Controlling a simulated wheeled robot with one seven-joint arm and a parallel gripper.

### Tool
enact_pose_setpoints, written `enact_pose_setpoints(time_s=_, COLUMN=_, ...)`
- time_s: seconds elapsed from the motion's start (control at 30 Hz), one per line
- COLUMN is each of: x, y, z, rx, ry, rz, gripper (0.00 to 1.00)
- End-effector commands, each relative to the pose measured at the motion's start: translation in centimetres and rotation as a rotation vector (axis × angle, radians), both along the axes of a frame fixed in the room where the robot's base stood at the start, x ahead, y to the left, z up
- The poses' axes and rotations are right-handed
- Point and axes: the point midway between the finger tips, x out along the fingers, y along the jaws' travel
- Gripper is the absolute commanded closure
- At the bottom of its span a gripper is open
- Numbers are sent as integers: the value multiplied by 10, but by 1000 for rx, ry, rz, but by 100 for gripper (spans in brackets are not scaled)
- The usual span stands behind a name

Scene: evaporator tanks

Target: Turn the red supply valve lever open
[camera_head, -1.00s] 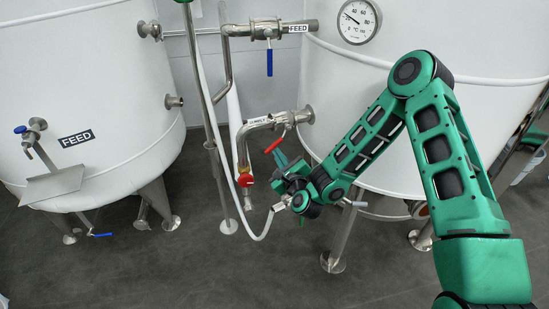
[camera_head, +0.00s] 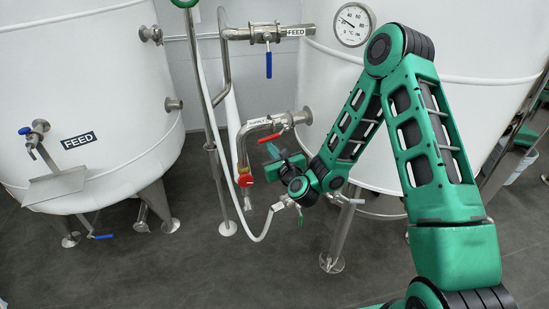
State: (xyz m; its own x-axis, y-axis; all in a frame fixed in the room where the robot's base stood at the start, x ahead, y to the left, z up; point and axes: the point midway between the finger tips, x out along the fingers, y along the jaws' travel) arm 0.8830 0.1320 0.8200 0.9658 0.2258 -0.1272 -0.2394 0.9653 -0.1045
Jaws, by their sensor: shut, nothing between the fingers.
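The red supply valve lever (camera_head: 270,134) sits on the steel pipe marked SUPPLY (camera_head: 258,122), left of the right tank's flange. The lever points left and slightly down from its pivot, close to in line with the pipe's horizontal run. My gripper (camera_head: 270,150) is just below the lever, with its fingers shut and nothing held. The fingertips are close under the lever; I cannot tell whether they touch it.
A white hose (camera_head: 248,230) loops beneath my gripper. A steel FEED pipe (camera_head: 266,33) with a blue lever (camera_head: 269,64) runs above. The right tank (camera_head: 440,60) is close behind my arm.

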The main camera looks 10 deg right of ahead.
Motion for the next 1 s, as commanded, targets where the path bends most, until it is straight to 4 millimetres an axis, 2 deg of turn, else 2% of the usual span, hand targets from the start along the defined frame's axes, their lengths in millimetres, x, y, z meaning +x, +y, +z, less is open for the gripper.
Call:
enact_pose_setpoints(time_s=0.33, x=1, y=1, z=13, rx=120, ry=26, rz=-3, gripper=100)
enact_pose_setpoints(time_s=1.0, x=1, y=5, z=14, rx=133, ry=27, rz=-1, gripper=100)
